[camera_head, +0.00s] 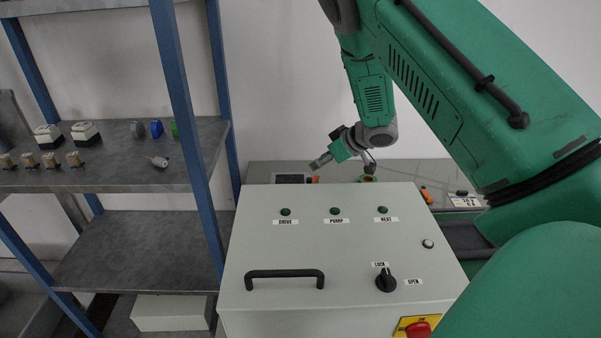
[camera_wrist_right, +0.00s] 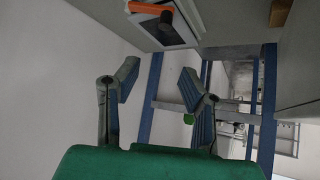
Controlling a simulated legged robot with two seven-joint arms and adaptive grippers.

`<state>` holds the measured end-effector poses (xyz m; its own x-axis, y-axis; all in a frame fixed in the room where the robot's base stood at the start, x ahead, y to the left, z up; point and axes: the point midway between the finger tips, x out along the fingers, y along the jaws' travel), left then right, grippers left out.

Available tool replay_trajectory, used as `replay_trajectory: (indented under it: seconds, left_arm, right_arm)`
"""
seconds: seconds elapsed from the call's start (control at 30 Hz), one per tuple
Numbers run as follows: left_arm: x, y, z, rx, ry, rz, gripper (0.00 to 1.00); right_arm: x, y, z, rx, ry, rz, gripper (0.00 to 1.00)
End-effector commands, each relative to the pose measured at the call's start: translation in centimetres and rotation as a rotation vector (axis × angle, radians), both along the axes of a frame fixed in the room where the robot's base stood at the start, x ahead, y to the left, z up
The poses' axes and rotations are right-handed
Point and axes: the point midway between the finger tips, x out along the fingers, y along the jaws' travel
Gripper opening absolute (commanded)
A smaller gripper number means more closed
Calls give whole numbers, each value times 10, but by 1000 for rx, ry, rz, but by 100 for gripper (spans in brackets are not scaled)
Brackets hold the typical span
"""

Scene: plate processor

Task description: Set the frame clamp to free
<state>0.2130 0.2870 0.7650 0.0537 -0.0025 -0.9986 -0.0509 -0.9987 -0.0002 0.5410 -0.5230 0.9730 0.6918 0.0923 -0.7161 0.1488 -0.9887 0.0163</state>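An orange handle (camera_wrist_right: 150,8) with a dark round post lies across a pale plate with a dark panel (camera_wrist_right: 172,30) at the top of the right wrist view; it may be the frame clamp. In the head view a small orange part (camera_head: 314,179) sits beside a dark framed panel (camera_head: 291,178) on the surface behind the grey cabinet, probably the same part. My right gripper (camera_head: 322,163) is just above it there. In the wrist view my right gripper (camera_wrist_right: 156,85) has its fingers apart with nothing between them, and the orange handle is beyond them. My left gripper is not in view.
The grey cabinet (camera_head: 260,235) with a black bar handle (camera_head: 285,274) and a LOCK/OPEN knob (camera_head: 386,281) stands in front. A blue-framed shelf (camera_head: 195,130) with small parts is at left. Another orange part (camera_head: 427,196) lies on the back surface.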

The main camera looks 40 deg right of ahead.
Motion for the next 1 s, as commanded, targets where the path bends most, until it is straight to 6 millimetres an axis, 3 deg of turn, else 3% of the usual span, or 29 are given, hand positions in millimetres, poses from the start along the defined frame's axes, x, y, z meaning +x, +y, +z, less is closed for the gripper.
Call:
replay_trajectory:
  seconds: [0.27, 0.57, 0.67, 0.83, 0.93, 1.0]
  left_arm:
    - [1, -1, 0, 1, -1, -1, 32]
    - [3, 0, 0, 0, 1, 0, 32]
    - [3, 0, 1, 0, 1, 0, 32]
    - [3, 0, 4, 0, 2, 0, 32]
    - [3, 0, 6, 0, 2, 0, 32]
    - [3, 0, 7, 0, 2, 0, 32]
  right_arm:
    - [-10, -1, 8, 1, 2, 1, 36]
    - [-2, -2, 14, -26, -1, -42, 36]
    - [17, -20, 23, -81, -6, -177, 36]
    - [48, -57, 50, -138, -12, -608, 36]
    - [51, -57, 61, -97, 10, -885, 36]
    - [49, -44, 65, -41, 43, -1066, 36]
